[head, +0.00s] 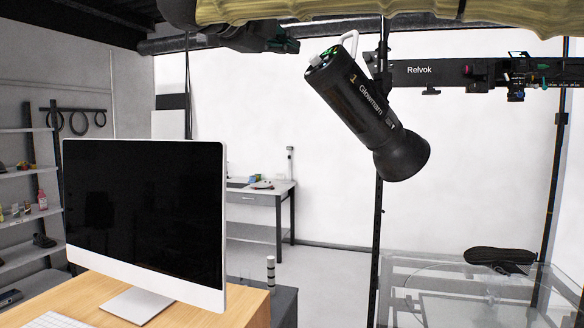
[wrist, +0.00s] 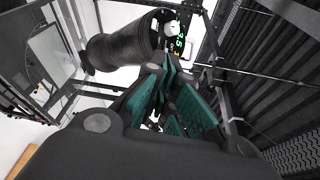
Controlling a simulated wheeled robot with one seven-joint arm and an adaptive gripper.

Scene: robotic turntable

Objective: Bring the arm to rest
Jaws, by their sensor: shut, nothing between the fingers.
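My gripper (head: 282,44) shows dark at the top of the head view, with a little green near its end. In the wrist view my gripper (wrist: 167,72) has teal-lined fingers that are together, with nothing seen between them. A black cylindrical studio lamp (head: 362,105) hangs tilted just to the right of my gripper in the head view. The lamp (wrist: 122,48) also shows beyond the fingertips in the wrist view. I cannot tell the exact gap between them; no grip on the lamp shows.
A black horizontal rail (head: 440,73) carries equipment at right. A glass-topped turntable frame (head: 440,275) stands below it, with a dark object (head: 497,257) on top. A monitor (head: 145,210) stands on a wooden desk (head: 240,300) at left. A workbench (head: 262,190) stands farther back.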

